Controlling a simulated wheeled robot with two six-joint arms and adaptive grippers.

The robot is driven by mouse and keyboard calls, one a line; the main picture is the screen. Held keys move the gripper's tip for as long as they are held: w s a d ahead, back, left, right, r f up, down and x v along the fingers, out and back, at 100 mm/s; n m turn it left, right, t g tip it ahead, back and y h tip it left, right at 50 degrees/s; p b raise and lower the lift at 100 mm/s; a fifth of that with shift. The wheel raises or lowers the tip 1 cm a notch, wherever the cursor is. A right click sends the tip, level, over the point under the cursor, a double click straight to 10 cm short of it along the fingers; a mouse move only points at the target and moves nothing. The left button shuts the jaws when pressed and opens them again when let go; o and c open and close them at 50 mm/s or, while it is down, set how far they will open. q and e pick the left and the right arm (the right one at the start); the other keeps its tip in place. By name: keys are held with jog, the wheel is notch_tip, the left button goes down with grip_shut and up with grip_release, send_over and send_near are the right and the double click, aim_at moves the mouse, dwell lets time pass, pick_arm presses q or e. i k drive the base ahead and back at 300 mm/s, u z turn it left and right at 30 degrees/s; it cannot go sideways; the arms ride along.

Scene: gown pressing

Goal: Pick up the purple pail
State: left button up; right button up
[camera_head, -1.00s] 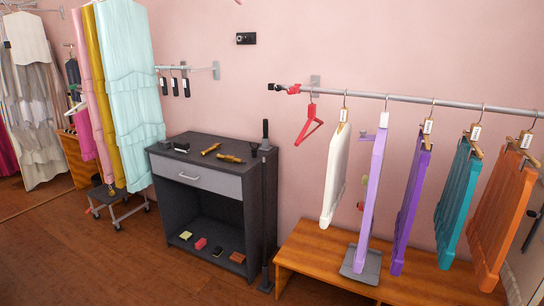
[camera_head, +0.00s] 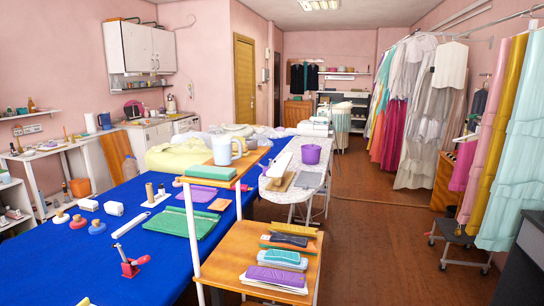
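A small purple pail (camera_head: 311,154) stands upright at the far part of a speckled ironing board (camera_head: 302,200), in the middle of the head view. A white iron-like object on a wooden rest lies on the board just left of and nearer than the pail. Nothing covers the pail's front. Neither of my grippers shows in the head view.
A wooden shelf rack (camera_head: 253,245) with folded cloths and a pale blue mug (camera_head: 222,151) stands in front of the board. A long blue table (camera_head: 70,262) fills the left. Brown floor (camera_head: 385,245) is free to the right, up to hanging gowns (camera_head: 415,110) and a grey step stool (camera_head: 464,224).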

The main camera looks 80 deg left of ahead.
aim_at(311, 154)
jog(key=u, duration=1.3)
jog(key=i, duration=3.35)
jog(key=u, duration=0.95)
jog(key=i, duration=5.3)
jog(key=u, duration=3.1)
